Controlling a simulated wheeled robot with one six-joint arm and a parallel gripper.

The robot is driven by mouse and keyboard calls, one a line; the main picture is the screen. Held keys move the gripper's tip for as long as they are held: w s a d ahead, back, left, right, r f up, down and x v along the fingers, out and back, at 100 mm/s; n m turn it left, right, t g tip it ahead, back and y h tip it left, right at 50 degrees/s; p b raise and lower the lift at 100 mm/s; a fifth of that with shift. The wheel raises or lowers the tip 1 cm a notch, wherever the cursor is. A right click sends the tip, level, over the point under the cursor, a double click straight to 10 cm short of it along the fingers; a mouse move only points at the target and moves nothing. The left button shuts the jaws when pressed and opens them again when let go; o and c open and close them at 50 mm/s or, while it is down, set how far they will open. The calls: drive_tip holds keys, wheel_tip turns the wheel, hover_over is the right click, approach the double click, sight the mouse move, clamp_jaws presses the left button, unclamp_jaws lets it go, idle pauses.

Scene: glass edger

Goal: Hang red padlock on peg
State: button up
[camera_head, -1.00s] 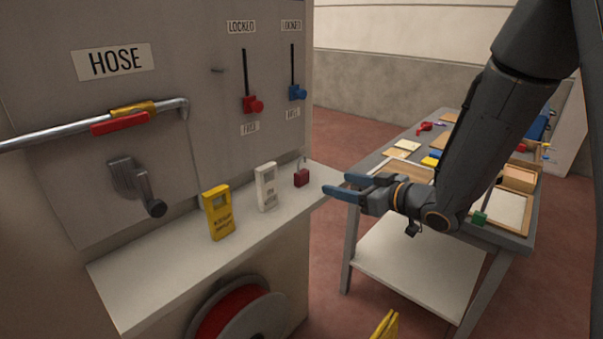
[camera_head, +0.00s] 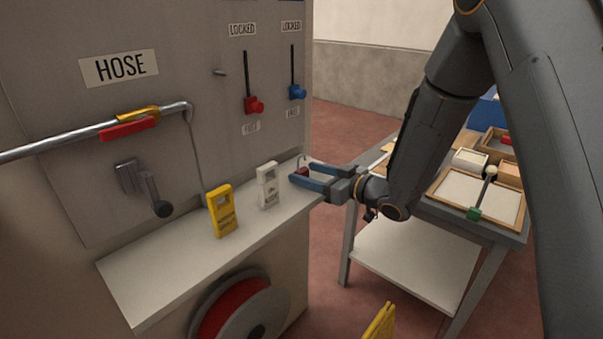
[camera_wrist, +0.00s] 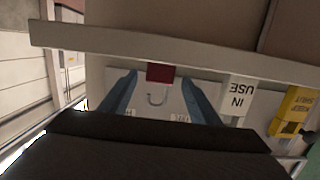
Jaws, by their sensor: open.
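The red padlock (camera_head: 301,170) stands on the right end of the white ledge, its shackle up. In the wrist view the padlock (camera_wrist: 160,72) appears upside down with its grey shackle, between the fingertips with a gap on each side. My gripper (camera_head: 302,173) is open, its blue fingers reaching in from the right at the padlock and partly hiding it. The wrist view also shows my gripper (camera_wrist: 159,78). A small grey peg (camera_head: 219,72) sticks out of the panel, above and left of the padlock, and is bare.
A white tag (camera_head: 268,185) and a yellow tag (camera_head: 222,211) stand on the ledge (camera_head: 170,262) left of the padlock. Red (camera_head: 253,105) and blue (camera_head: 296,92) levers project from the panel above. A grey worktable (camera_head: 465,228) with trays stands at right.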

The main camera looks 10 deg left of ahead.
drive_tip(key=shift+c, duration=0.4)
drive_tip(key=c, duration=1.1)
drive_tip(key=shift+r+b, duration=0.85)
drive_tip(key=shift+r, duration=4.2)
